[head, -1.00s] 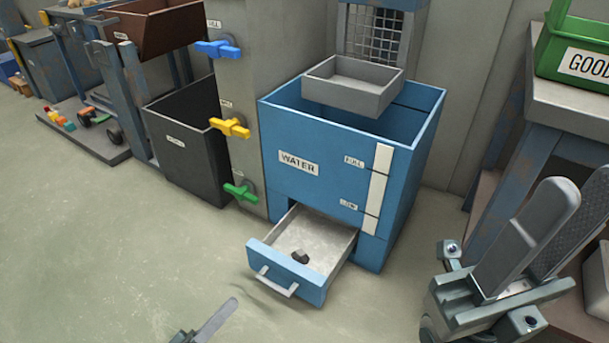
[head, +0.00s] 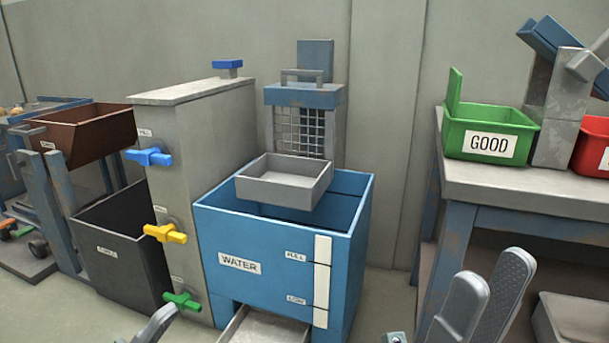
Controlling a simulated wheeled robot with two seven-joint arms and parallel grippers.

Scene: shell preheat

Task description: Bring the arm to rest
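My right gripper (head: 495,272) shows at the bottom right, fingers pointing up. Its two fingers stand apart with a gap and nothing between them, and the textured inner pad of the farther finger shows. It is in front of the bench and touches nothing that I can see. Of my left gripper (head: 155,325) only a grey finger shows at the bottom edge, left of the drawer. Its other finger is hidden or cut off, so its opening cannot be told.
A blue water tank (head: 260,235) with a grey tray (head: 285,188) above stands in the middle. Its open drawer (head: 268,328) is cut off below. Coloured valves (head: 165,233) jut from the grey column (head: 200,110). A bench (head: 540,190) at right carries a green GOOD bin (head: 450,135).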

